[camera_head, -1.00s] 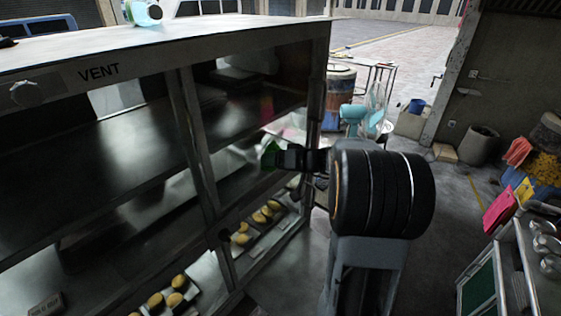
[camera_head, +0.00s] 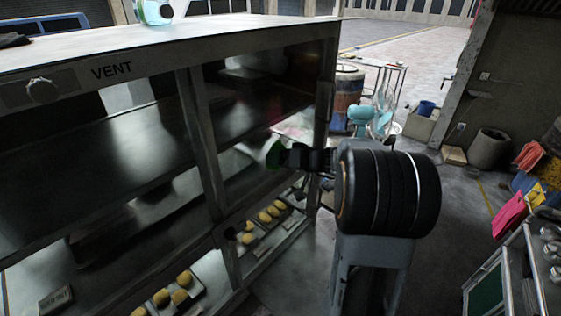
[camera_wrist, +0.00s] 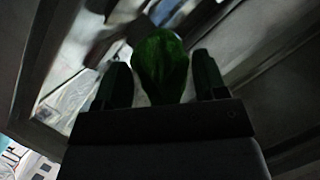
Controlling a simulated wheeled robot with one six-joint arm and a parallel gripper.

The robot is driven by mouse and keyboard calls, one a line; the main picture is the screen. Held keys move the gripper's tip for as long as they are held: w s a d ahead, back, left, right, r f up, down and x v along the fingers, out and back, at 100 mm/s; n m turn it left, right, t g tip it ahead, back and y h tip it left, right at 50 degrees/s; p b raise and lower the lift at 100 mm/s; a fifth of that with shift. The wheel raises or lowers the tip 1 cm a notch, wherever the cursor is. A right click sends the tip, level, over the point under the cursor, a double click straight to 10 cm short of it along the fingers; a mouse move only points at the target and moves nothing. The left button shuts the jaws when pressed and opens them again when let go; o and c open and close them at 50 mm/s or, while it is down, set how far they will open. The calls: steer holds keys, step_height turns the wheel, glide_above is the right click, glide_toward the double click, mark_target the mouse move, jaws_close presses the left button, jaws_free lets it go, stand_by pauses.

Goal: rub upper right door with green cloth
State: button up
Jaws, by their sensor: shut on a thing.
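My gripper (camera_head: 284,156) is shut on the green cloth (camera_head: 273,154), at the upper right door (camera_head: 262,112) of the oven in the head view. The door looks like dark, shiny glass in a metal frame. In the wrist view the bunched green cloth (camera_wrist: 160,64) sits between the two dark fingers of my gripper (camera_wrist: 155,82). The cloth is at or very close to the glass; I cannot tell whether it touches.
Pastries on trays (camera_head: 270,214) show behind the lower glass. A bottle (camera_head: 155,10) stands on the oven top (camera_head: 230,36). A teal fan (camera_head: 362,115) and a barrel (camera_head: 347,92) stand behind. A cart (camera_head: 520,268) is at the lower right. Floor between is free.

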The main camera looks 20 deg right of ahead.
steer(key=shift+w+a+b, duration=0.35)
steer(key=shift+w+b, duration=0.15)
steer(key=shift+w, duration=0.2)
steer(key=shift+w+d+f+b, duration=0.15)
steer(key=shift+d+b, duration=0.1)
steer(key=shift+d, duration=0.2)
steer(key=shift+w+d+b, duration=0.15)
steer(key=shift+d+b, duration=0.1)
steer(key=shift+d, duration=0.2)
steer(key=shift+w+d+b, duration=0.2)
steer(key=shift+d, duration=0.35)
steer(key=shift+w+d+b, duration=0.2)
steer(key=shift+d, duration=0.3)
steer(key=w+d+b, duration=0.1)
steer(key=w+d, duration=0.2)
steer(key=d, duration=0.4)
steer(key=shift+w+b, duration=0.25)
steer(key=shift+b, duration=0.15)
steer(key=shift+b, duration=0.5)
